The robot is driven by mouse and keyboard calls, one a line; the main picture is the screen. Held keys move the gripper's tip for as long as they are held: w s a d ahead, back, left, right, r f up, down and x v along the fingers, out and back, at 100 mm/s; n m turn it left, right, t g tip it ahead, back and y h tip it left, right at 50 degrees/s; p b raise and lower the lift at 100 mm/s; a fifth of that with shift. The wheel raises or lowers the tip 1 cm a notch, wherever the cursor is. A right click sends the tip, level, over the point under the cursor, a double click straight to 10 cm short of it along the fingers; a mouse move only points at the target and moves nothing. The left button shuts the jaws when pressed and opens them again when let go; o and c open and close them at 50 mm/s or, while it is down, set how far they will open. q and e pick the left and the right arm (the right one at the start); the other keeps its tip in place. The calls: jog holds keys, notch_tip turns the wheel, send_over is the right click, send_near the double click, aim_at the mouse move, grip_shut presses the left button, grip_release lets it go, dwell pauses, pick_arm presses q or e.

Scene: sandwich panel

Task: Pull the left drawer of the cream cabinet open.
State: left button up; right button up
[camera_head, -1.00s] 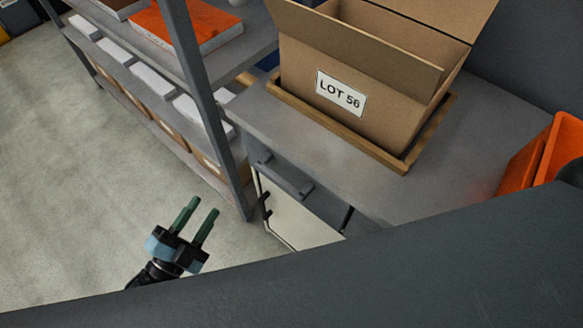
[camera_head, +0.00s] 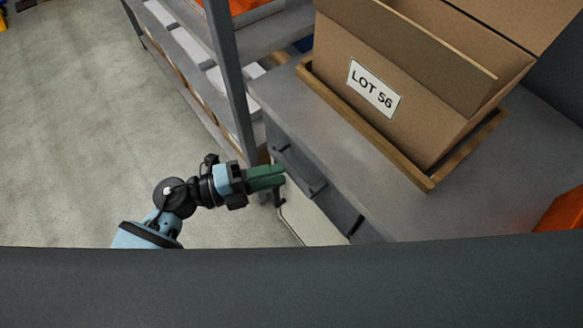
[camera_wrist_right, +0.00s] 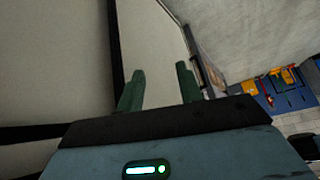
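The cream cabinet (camera_head: 312,222) stands under a grey top in the head view. Its left drawer (camera_head: 328,203) has a grey front, seen steeply from above, with a dark bar handle (camera_head: 302,175). The drawer looks closed. My left gripper (camera_head: 281,176) points right, its green fingertips at or very near the handle. The fingers overlap in this view, so their gap, and whether the handle is between them, cannot be told. My right gripper (camera_wrist_right: 160,82) shows only in the right wrist view, fingers apart with nothing between them, near large pale panels.
An open cardboard box (camera_head: 430,110) marked LOT 56 sits in a wooden tray (camera_head: 360,128) on the cabinet top. A grey shelf post (camera_head: 230,75) stands close behind my left gripper. An orange bin (camera_head: 562,212) is at the right. Floor at left is clear.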

aim_at(287, 173)
pick_arm(q)
jog(key=shift+x, duration=2.15)
grip_shut()
